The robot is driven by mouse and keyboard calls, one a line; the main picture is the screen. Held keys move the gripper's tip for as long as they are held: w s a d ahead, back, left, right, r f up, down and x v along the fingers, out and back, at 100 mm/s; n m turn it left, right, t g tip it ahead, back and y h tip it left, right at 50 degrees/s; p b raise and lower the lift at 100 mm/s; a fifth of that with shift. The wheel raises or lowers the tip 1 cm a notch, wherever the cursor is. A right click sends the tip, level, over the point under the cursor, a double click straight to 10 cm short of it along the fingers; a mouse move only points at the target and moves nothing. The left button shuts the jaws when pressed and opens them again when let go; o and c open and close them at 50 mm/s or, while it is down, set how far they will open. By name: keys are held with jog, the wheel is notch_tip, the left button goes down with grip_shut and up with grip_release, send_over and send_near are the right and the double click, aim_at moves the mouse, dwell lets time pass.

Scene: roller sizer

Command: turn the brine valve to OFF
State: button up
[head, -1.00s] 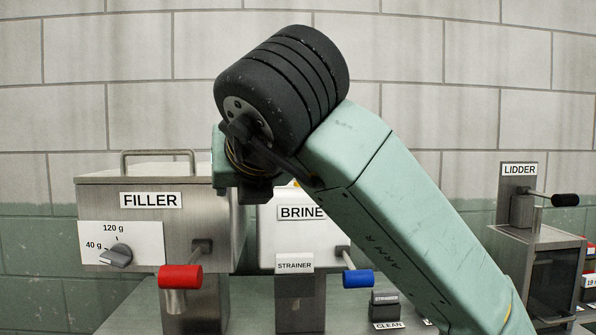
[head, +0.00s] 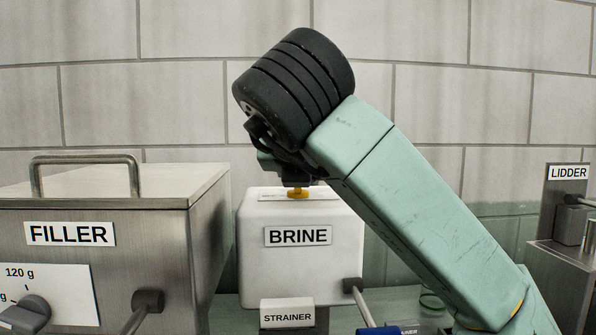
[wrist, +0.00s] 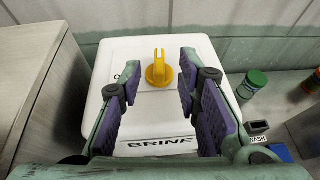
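The brine tank is a white box labelled BRINE (head: 262,270) in the head view, and its white top (wrist: 140,52) fills the middle of the wrist view. A yellow valve knob (wrist: 159,72) stands on that top; its raised handle points toward the wall. A bit of the yellow knob also shows under my wrist in the head view (head: 299,193). Lettering left of the knob is mostly hidden by a finger. My gripper (wrist: 157,82) is open above the tank, with its purple-padded fingers either side of the knob in the picture. Contact cannot be told.
The steel filler (head: 95,195) stands close on the left, with a raised handle on top. A blue-ended lever (head: 378,330) sticks out at the tank's front right. The strainer (head: 287,304) sits below. A green-capped jar (wrist: 254,82) stands right of the tank, near the wall.

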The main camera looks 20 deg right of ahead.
jog(key=p+x, duration=0.2)
jog(key=x, duration=0.4)
jog(key=shift+w+d+f, duration=0.1)
jog(key=shift+w+f, duration=0.05)
jog(key=shift+w, duration=0.2)
grip_shut()
